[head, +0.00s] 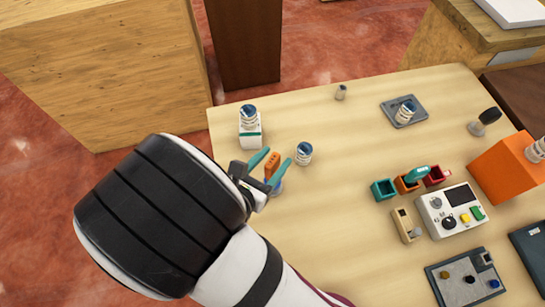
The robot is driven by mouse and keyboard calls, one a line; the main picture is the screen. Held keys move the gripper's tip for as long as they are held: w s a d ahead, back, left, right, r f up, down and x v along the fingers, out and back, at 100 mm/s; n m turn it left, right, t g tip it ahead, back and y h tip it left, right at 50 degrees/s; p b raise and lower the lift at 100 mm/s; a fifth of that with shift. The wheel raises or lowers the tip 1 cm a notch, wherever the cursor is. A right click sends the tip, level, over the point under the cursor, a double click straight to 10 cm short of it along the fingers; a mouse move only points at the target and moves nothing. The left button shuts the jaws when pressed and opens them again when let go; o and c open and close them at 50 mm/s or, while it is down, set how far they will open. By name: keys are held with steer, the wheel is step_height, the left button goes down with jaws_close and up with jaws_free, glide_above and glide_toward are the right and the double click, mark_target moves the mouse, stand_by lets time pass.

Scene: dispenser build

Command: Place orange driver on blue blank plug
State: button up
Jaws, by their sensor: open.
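My gripper (273,168) is at the left part of the table, with its two teal fingers spread apart. The orange driver (272,163) stands roughly upright between the fingers. A small blue piece (278,188), which looks like the blue blank plug, shows just below the driver and the fingers. The driver appears to be on or just above it; the contact is hidden by my gripper. Another blue plug-like piece (494,283) sits on a dark grey tray (440,277) at the front right.
Blue-topped white cylinders stand close by, one right of my gripper (304,153) and one on a white base (249,128) behind. Teal, orange and red bins (384,189), a control box (450,212) and an orange block (503,172) are at right. The table's middle (340,130) is clear.

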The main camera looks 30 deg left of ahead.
steer(key=v, duration=0.7)
steer(key=shift+s+r, duration=0.2)
steer(key=shift+r, duration=0.1)
